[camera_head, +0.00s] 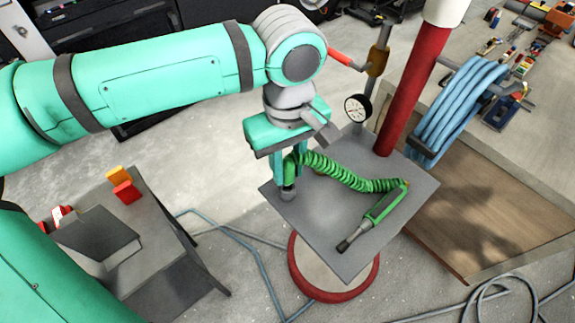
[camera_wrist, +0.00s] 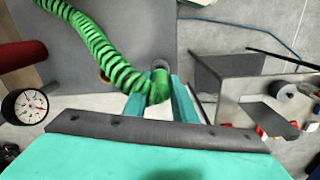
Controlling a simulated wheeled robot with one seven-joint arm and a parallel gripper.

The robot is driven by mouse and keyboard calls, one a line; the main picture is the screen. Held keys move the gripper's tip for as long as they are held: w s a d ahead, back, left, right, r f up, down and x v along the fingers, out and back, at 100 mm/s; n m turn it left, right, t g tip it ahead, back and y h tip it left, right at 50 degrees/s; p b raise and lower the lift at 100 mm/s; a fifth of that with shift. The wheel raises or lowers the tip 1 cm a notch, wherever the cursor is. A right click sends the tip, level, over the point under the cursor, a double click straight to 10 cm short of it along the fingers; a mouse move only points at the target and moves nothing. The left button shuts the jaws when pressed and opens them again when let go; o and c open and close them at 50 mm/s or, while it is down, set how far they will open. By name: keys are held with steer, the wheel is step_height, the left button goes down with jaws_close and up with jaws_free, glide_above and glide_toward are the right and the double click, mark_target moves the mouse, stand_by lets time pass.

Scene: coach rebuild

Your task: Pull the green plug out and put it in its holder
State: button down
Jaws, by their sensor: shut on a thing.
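The green plug (camera_wrist: 159,86) is at the end of a coiled green hose (camera_head: 345,178). My gripper (camera_head: 284,178) points down at the left corner of a grey plate (camera_head: 310,213), its fingers around the plug. In the wrist view the plug sits between the two teal fingers of my gripper (camera_wrist: 157,92). A short grey cylindrical fitting (camera_head: 287,193) stands right below the fingertips; whether the plug is still seated in it I cannot tell. The hose runs right to a green and black tool (camera_head: 372,219) lying on the plate. I cannot make out the holder with certainty.
A red post (camera_head: 410,85) and a pressure gauge (camera_head: 357,108) rise behind the plate. Coiled blue hose (camera_head: 455,105) hangs at right. A grey bench (camera_head: 150,245) with red and orange blocks stands at left.

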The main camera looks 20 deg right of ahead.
steer(key=shift+f, duration=1.65)
steer(key=c, duration=1.4)
jaws_free()
steer(key=shift+r, duration=0.15)
step_height(320, 180, up, 11)
steer(key=shift+f, duration=0.2)
